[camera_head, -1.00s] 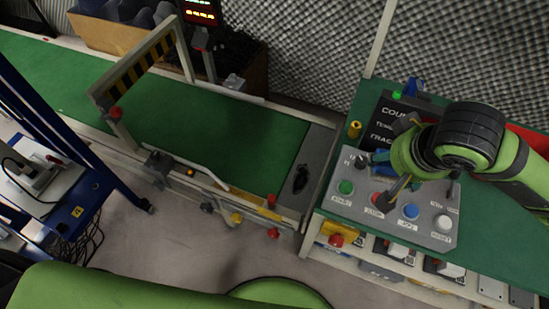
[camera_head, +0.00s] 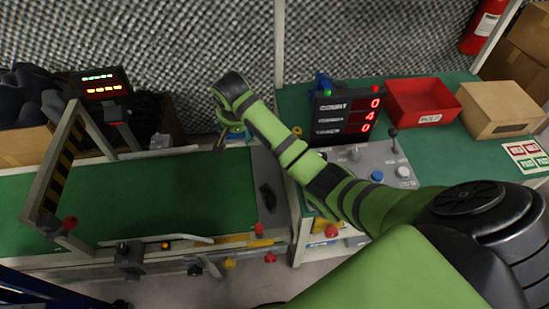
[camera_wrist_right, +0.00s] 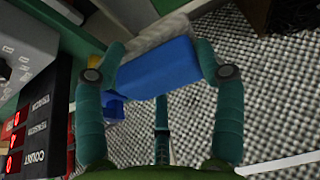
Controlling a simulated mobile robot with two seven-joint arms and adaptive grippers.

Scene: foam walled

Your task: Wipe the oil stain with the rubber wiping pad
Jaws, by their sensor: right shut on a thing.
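In the right wrist view, a blue wiping pad (camera_wrist_right: 155,68) with a pale, rough layer along its far edge sits between the two fingers of my right gripper (camera_wrist_right: 160,72). The fingers are shut on its sides. In the head view, my right gripper (camera_head: 226,136) hangs above the right part of the green conveyor, left of the counter display; the pad is mostly hidden there. A dark stain (camera_head: 267,197) lies on the grey end plate of the conveyor, below and right of the gripper, apart from it. My left gripper is not in view.
The counter display (camera_head: 347,112) and control panel (camera_head: 375,165) with a lever stand right of the stain. A red bin (camera_head: 421,104) and cardboard box (camera_head: 498,112) stand farther right. A striped frame (camera_head: 60,165) spans the conveyor at left. The belt (camera_head: 160,190) between is clear.

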